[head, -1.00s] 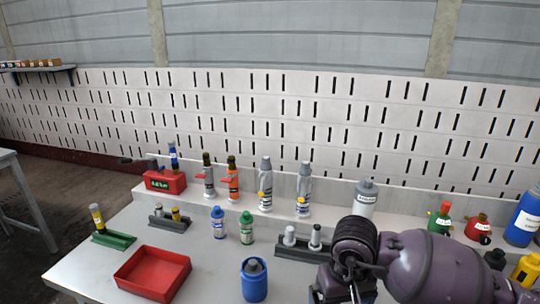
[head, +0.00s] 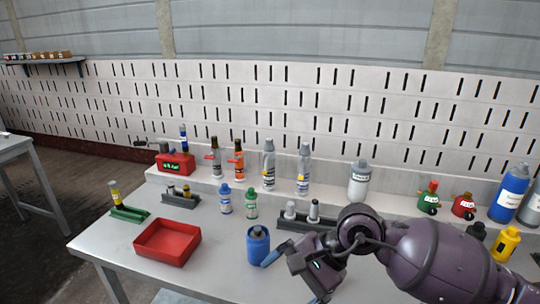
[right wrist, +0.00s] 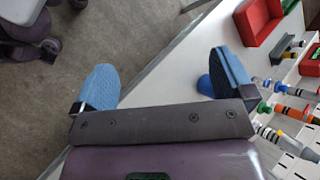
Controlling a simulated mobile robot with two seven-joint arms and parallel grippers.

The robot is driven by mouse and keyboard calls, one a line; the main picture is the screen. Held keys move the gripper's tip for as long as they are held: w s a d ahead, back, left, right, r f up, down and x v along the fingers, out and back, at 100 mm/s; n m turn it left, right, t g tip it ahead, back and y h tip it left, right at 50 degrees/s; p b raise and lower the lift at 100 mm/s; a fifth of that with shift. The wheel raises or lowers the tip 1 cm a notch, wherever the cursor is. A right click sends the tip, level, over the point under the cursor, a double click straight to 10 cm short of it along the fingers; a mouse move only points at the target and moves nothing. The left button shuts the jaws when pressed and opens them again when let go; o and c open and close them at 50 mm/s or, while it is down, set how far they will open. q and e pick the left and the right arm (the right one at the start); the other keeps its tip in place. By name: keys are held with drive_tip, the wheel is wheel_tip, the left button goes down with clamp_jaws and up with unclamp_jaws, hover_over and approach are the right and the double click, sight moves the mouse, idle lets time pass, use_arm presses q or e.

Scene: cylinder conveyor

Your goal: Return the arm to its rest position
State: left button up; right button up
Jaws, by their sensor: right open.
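My right arm, purple, comes in from the right in the head view over the front of the grey table (head: 215,262). Its gripper (head: 292,276) hangs near the table's front, with one blue fingertip just right of a blue container (head: 258,247) in the picture; whether they touch I cannot tell. In the right wrist view the gripper (right wrist: 165,79) is open, its two blue fingers wide apart with nothing between them. The blue container (right wrist: 204,86) shows there partly behind the right finger. My left gripper is not in view.
A red tray (head: 167,257) lies left of the blue container. Small blue (head: 225,199) and green (head: 251,203) bottles and a dark holder (head: 290,222) stand behind. Several bottles and a red box (head: 176,163) line the back ledge. Floor shows between the fingers in the wrist view.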

drive_tip(key=a+r+m+y, duration=0.5)
drive_tip(key=r+m+y, duration=0.2)
drive_tip(key=r+m, duration=0.2)
drive_tip(key=w+d+r+m+t+y, duration=0.1)
drive_tip(key=w+d+m+t+y, duration=0.15)
drive_tip(key=m+t, duration=0.6)
drive_tip(key=w+d+r+m+t+y, duration=0.2)
drive_tip(key=d+m+t, duration=0.1)
drive_tip(key=m, duration=1)
drive_tip(key=w+d+f+m+t+h, duration=0.2)
drive_tip(key=d+f+m+t+h, duration=0.75)
drive_tip(key=m, duration=1.15)
drive_tip(key=s+d+f+m+g+h+p, duration=0.1)
drive_tip(key=s+d+f+m+g+h, duration=0.1)
drive_tip(key=s+d+f+m+h, duration=0.3)
drive_tip(key=s+d+f+m+g+h, duration=0.1)
drive_tip(key=d+f+m+g+h, duration=0.15)
drive_tip(key=f, duration=0.55)
drive_tip(key=s+d+f+m+g+h, duration=0.1)
drive_tip(key=s+d+f+m+g, duration=0.1)
drive_tip(key=s+f, duration=0.4)
drive_tip(key=s+d+f+m+g+h, duration=0.2)
drive_tip(key=s+d+f, duration=0.2)
drive_tip(key=s, duration=0.8)
wheel_tip(320, 180, down, 3)
drive_tip(key=shift+s+d+r+g+p, duration=0.15)
drive_tip(key=shift+s+r+g+p, duration=0.05)
drive_tip(key=shift+s+g+p, duration=0.2)
